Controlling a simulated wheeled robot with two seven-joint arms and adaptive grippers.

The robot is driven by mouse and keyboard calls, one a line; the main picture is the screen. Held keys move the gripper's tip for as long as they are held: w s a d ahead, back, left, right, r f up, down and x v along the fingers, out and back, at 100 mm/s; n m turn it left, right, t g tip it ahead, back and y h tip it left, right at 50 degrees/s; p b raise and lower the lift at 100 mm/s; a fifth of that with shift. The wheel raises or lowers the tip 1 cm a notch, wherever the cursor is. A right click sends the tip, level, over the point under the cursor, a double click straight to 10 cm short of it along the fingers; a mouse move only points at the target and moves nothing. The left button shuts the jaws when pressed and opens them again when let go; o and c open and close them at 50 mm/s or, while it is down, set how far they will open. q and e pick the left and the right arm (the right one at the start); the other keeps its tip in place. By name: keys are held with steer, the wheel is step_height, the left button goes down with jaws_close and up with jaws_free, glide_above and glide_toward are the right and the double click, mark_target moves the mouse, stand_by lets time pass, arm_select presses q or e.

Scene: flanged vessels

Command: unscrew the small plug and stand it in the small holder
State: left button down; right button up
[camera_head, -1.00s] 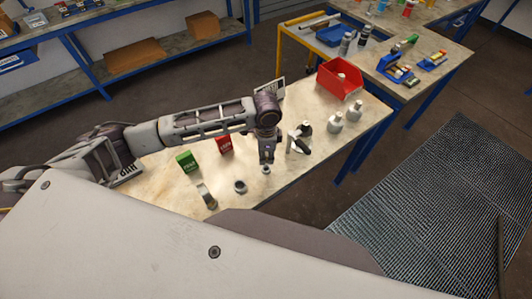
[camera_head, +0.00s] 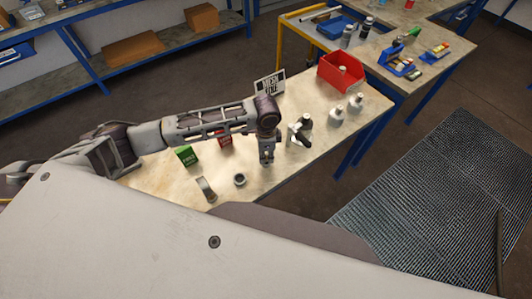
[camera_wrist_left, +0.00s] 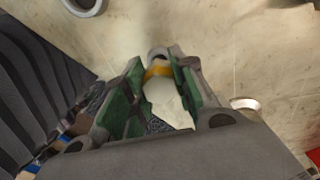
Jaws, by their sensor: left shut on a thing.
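My left gripper (camera_head: 267,161) points down over the near part of the table. In the left wrist view its fingers (camera_wrist_left: 160,72) are shut on a small part with a yellow band and a grey round end (camera_wrist_left: 158,68), which I take for the small plug. In the head view the gripper hides most of this part, and I cannot tell whether it touches the table. A dark-rimmed ring (camera_head: 239,180) lies left of the gripper, possibly the small holder; a ring also shows in the left wrist view (camera_wrist_left: 86,4). My right gripper is not in view.
A metallic upright piece (camera_head: 206,189) stands left of the ring. Green (camera_head: 186,156) and red (camera_head: 225,139) boxes sit behind my arm. White flanged vessels (camera_head: 336,117) and a black-and-white piece (camera_head: 299,136) stand right of the gripper. A red bin (camera_head: 341,72) is further back.

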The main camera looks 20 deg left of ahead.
arm_select(q)
steer(key=shift+r+p, duration=0.1)
steer(key=shift+p, duration=0.4)
stand_by(0.3)
steer(key=shift+f+b, duration=0.45)
steer(key=shift+f, duration=0.95)
stand_by(1.0)
steer(key=c, duration=1.1)
jaws_free()
steer(key=shift+r, duration=0.1)
steer(key=shift+r, duration=5.9)
